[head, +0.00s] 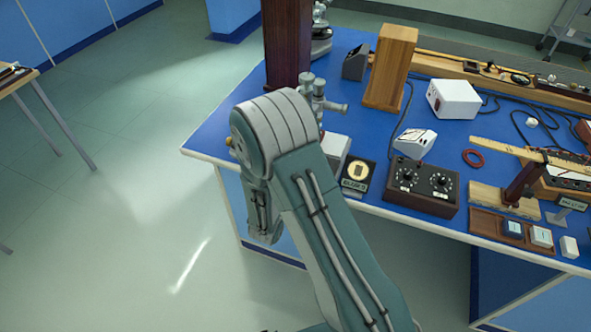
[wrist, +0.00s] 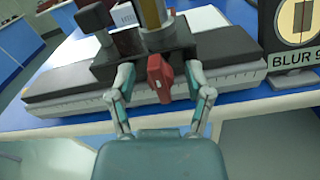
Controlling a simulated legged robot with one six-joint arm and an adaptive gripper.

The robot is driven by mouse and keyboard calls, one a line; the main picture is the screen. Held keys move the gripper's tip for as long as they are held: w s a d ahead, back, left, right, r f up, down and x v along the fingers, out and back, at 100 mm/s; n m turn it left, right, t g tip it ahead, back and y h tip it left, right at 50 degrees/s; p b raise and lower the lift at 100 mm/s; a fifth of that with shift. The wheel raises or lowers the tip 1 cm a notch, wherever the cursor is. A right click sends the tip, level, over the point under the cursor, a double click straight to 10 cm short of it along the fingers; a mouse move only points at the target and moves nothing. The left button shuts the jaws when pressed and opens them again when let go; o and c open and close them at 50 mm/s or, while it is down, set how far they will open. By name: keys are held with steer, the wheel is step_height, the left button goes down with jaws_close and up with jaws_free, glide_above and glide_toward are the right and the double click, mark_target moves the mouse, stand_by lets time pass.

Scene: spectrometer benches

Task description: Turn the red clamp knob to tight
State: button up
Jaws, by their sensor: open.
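The red clamp knob (wrist: 160,76) shows in the wrist view, on the front of a dark carriage (wrist: 203,45) that sits on a grey rail with a scale (wrist: 70,102). My gripper (wrist: 160,92) is open, with one finger to each side of the knob. The fingertips are near the carriage front; I cannot tell whether they touch anything. The knob's flat grip stands close to upright, tilted slightly. In the head view my arm hides the knob and my gripper's fingers.
A black sign (head: 357,176) stands right of the rail. A dark dial box (head: 422,187) and a white meter (head: 415,141) stand further right on the blue bench (head: 225,130). A tall dark wooden post (head: 287,45) rises behind my arm.

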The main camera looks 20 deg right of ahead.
jaws_close()
steer(key=shift+m, duration=0.4)
steer(key=m, duration=0.3)
steer(key=shift+m, duration=0.4)
steer(key=m, duration=0.4)
steer(key=shift+m, duration=0.3)
steer(key=m, duration=0.8)
steer(key=shift+s+d+f+m, duration=0.1)
steer(key=shift+m, duration=0.2)
steer(key=shift+f, duration=0.1)
